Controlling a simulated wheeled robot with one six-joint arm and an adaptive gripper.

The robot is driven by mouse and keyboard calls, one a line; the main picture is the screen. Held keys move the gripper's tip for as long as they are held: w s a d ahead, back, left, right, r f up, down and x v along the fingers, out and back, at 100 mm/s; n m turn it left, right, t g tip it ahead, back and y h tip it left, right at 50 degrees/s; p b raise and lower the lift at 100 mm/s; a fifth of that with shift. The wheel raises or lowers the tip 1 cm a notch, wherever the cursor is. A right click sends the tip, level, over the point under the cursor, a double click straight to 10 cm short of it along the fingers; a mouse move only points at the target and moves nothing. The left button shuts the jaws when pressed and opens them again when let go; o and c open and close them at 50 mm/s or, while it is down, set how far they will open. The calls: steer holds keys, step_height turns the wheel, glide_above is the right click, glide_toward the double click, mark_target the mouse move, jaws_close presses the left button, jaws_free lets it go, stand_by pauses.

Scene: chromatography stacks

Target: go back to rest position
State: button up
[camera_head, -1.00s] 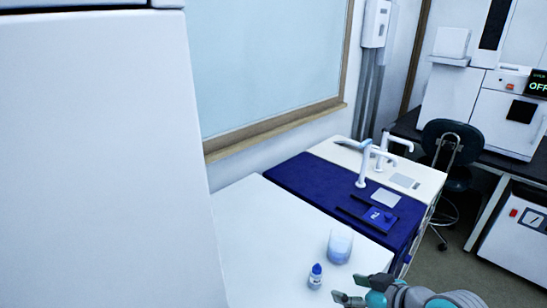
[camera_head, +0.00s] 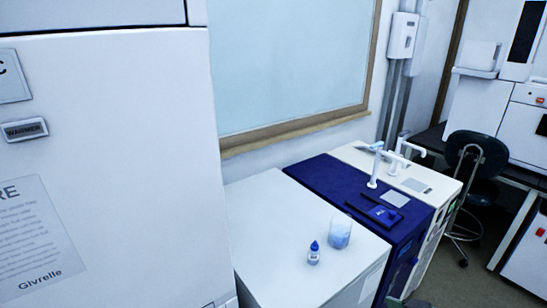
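My gripper does not show clearly in the head view. Only a small dark sliver shows at the bottom edge, right of the white counter, and I cannot tell which part it is. A small bottle with a blue cap (camera_head: 313,254) stands upright on the white counter (camera_head: 275,215). A clear beaker with pale blue contents (camera_head: 340,232) stands beside it, slightly behind and to the right. Nothing is seen touching either one.
A tall white cabinet (camera_head: 110,130) fills the left side. A blue-topped unit (camera_head: 335,185) with white taps adjoins the counter. A dark chair (camera_head: 474,160) and a bench with white instruments (camera_head: 480,100) stand at the right. Some floor is clear there.

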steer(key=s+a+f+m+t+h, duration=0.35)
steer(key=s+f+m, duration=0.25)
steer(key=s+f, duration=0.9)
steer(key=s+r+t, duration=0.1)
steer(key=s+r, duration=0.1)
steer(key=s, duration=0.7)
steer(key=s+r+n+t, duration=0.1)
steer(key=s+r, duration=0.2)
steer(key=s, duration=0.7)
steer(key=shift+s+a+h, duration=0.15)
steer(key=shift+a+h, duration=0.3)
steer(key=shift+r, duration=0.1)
